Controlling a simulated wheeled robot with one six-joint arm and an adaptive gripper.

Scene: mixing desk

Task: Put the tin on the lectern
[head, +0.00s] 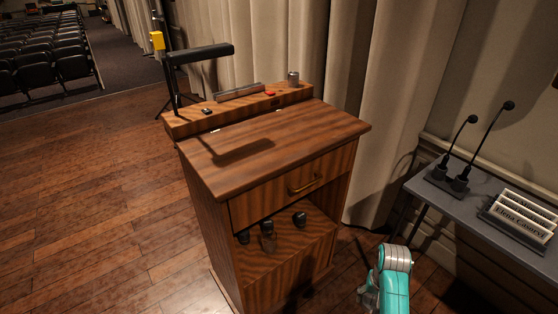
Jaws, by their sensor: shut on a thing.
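The lectern (300,133) is a striped brown wooden stand in the middle of the head view. It has a broad bare top, a drawer with a brass handle and an open shelf below. A small grey metal cylinder (293,79) stands upright on its raised back ledge; I cannot tell whether this is the tin. No other tin can be made out. A teal and white part of my arm shows at the bottom, right of the lectern and apart from it. My gripper's jaws and anything in them are out of view.
A black lamp-like arm (200,53) overhangs the lectern's back left. Small items, including a red one (270,93), lie on the ledge. Several dark objects (267,238) stand on the shelf. A grey table (434,197) with microphones and a name sign is at right.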

